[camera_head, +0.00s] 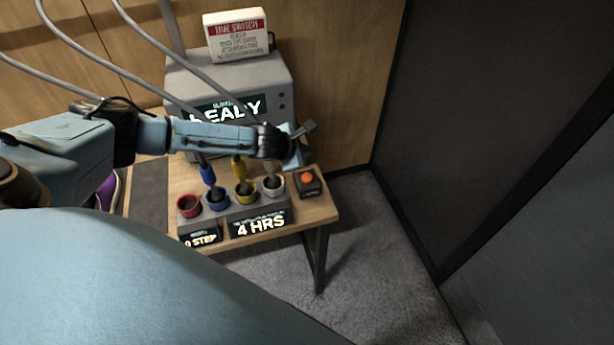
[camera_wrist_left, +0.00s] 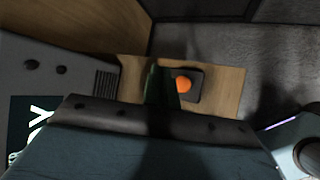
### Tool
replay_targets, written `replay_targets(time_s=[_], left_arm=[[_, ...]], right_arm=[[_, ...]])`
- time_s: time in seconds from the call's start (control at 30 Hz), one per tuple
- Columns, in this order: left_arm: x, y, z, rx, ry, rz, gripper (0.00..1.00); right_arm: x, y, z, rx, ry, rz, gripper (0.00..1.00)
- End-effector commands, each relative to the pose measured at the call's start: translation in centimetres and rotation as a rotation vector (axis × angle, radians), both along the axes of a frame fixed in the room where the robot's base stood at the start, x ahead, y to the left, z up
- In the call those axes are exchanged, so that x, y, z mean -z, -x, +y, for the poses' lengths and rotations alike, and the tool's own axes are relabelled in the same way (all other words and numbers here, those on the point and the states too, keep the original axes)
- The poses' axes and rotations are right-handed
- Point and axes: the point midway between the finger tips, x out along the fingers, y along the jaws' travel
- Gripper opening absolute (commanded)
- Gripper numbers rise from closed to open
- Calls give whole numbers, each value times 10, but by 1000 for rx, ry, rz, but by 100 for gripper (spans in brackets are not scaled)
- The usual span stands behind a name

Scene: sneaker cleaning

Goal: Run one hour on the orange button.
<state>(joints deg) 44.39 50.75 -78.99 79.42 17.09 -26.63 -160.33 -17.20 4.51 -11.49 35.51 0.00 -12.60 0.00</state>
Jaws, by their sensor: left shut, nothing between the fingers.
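The orange button (camera_head: 307,178) sits on a small dark box near the right end of the wooden table. The button also shows in the left wrist view (camera_wrist_left: 183,86), just right of my fingers. My left gripper (camera_head: 308,129) is shut and empty, above and behind the button and apart from it. In the wrist view its dark fingertips (camera_wrist_left: 157,84) are beside the button box. A display reading 4 HRS (camera_head: 261,225) is on the table's front. A white TIME SWITCH sign (camera_head: 237,36) stands on the grey machine (camera_head: 276,85). My right gripper is not in view.
Red (camera_head: 189,205), blue (camera_head: 217,199), yellow (camera_head: 245,194) and grey (camera_head: 272,187) cups stand in a row left of the button. Yellow and blue cable-like tools stand in cups. A purple shoe (camera_head: 108,191) shows at left. Carpet right of the table is clear.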

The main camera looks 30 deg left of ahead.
Motion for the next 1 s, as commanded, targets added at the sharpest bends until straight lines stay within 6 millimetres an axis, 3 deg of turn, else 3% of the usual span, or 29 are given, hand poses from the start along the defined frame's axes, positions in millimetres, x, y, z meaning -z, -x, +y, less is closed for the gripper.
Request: replay_targets(time_s=[0.17, 0.57, 0.77, 1.0], left_arm=[[17, 1, -1, 0, 1, 3, 0], [63, 1, -1, 0, 1, 1, 0], [81, 0, -1, 0, 0, 0, 0], [83, 0, 0, -1, 1, 0, 0]], right_arm=[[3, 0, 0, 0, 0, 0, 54], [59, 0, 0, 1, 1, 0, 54], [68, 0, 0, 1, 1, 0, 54], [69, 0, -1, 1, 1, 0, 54]])
